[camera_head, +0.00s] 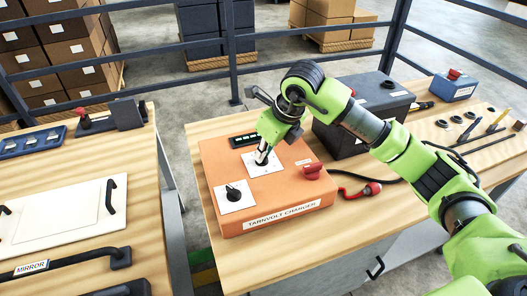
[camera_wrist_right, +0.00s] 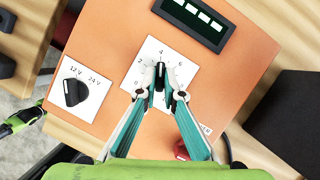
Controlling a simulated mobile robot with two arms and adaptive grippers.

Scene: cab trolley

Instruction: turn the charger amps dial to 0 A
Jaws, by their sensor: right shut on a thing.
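The orange charger (camera_head: 232,160) lies on the right wooden bench. Its amps dial (camera_wrist_right: 160,76) is a dark knob on a white scale plate (camera_wrist_right: 151,50). The knob points up toward the 4, with 2 to its left and 6 to its right; the lower scale is partly hidden by the fingers. My right gripper (camera_head: 262,157) comes down from above and is shut on this dial; its two fingers (camera_wrist_right: 160,90) show on either side of the knob in the wrist view.
A second black knob (camera_head: 233,194) marked 12 V and 24 V sits beside the dial. A dark display (camera_head: 244,140) is behind it and a red knob (camera_head: 312,171) to the right. A black battery-like box (camera_head: 345,140) stands behind right. A red-clamped cable (camera_head: 365,190) lies alongside.

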